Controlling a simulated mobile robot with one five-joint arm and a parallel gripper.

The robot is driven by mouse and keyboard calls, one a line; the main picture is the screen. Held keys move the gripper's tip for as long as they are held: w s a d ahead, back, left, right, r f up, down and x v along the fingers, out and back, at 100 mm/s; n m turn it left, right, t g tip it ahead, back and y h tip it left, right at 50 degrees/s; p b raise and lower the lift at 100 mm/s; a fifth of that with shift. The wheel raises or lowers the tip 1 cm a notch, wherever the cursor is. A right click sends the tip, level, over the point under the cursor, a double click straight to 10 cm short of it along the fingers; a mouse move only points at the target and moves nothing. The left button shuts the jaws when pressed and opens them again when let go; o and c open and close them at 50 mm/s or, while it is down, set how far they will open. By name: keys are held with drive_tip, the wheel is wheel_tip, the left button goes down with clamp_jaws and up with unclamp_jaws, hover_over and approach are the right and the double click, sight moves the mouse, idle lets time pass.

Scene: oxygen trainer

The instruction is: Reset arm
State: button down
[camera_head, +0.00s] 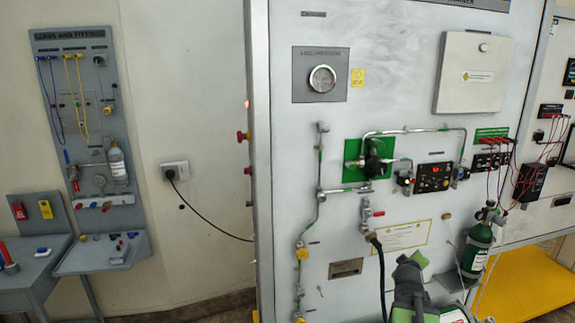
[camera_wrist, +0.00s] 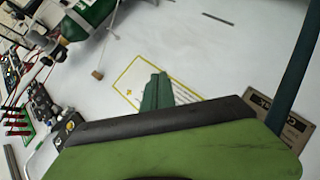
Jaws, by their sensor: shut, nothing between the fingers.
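My gripper (camera_wrist: 157,88) shows in the wrist view as a dark green tapered tip beyond a broad black and green body. It is shut with nothing in it. It points toward a white panel with a yellow-edged label (camera_wrist: 133,78). In the head view my gripper (camera_head: 415,262) is at the lower right, in front of the white trainer panel (camera_head: 300,130). Whether it touches the panel cannot be told. My arm's lower part is cut off by the bottom edge.
A green gas cylinder (camera_head: 476,250) stands just right of my arm. A black hose (camera_head: 380,265) hangs close on the left. Pipes, a green-backed valve (camera_head: 372,165) and red test leads (camera_head: 505,160) are above. A yellow platform (camera_head: 530,285) lies at lower right.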

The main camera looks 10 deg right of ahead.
drive_tip(key=w+a+f+m+g+y, duration=0.1)
drive_tip(key=a+f+y, duration=0.15)
drive_tip(key=a, duration=0.45)
drive_tip(key=w+a+f+g+y, duration=0.15)
drive_tip(key=a+f, duration=0.25)
drive_tip(key=a, duration=0.4)
drive_tip(key=s+a+f+g+y, duration=0.1)
drive_tip(key=s+a+g, duration=0.1)
drive_tip(key=a, duration=0.7)
drive_tip(key=s+a+f+m+g+y+p, duration=0.1)
drive_tip(key=s+a+f+g+y, duration=0.1)
drive_tip(key=s+a, duration=0.3)
drive_tip(key=s+a+f+m+g+y, duration=0.1)
drive_tip(key=s+a+f+g, duration=0.1)
drive_tip(key=a, duration=1.1)
drive_tip(key=shift+s+a+g+y+p, duration=0.3)
drive_tip(key=shift+s+g, duration=0.25)
drive_tip(key=shift+s, duration=0.6)
drive_tip(key=c, duration=2.1)
unclamp_jaws()
drive_tip(key=shift+d, duration=0.1)
